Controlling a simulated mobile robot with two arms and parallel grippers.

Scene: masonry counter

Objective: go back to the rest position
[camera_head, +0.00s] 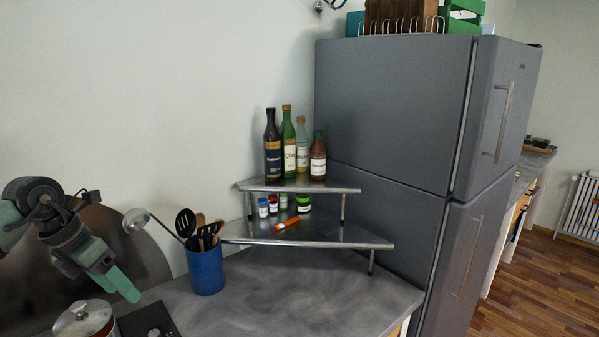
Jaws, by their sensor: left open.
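My left gripper (116,284) is at the left, with its arm coming in from the left edge. Its green fingers point down and to the right, above the counter and close to the pot as seen in the picture. It is open, and I see nothing between the fingers. My right gripper is not in view.
A blue utensil holder (206,270) stands right of my gripper. A lidded pot (85,320) is below it. A two-tier metal corner shelf (330,236) holds bottles and small jars. The counter front (290,300) is clear.

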